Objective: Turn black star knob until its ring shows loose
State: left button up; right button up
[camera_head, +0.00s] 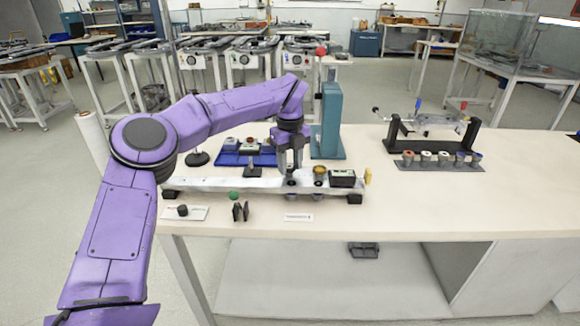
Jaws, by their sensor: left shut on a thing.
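A long pale rail (225,184) lies along the front of the table. My left gripper (290,171) points straight down over it, its fingers shut on a small dark piece at the rail, which looks like the black star knob (291,182). The fingers hide most of the knob, and its ring is too small or hidden to read. A round yellowish and dark part (320,174) and a black box (342,179) sit on the rail just to the right. My right gripper is not in view.
A teal upright (331,120) with a red ball on top stands close behind the gripper. A blue tray (240,157) lies behind the rail. A black stand (430,145) and a row of small cups (440,159) are at right. The right front table is clear.

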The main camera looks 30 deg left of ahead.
aim_at(290, 166)
pick_arm(q)
jog(key=shift+f+n, duration=0.25)
jog(key=shift+n, duration=0.15)
jog(key=o, duration=1.1)
jog(key=shift+c, duration=0.2)
jog(key=shift+w+a, duration=0.1)
jog(key=shift+a, duration=0.05)
notch_tip(290, 166, up, 10)
jog(key=p, duration=0.1)
jog(key=shift+r, duration=0.25)
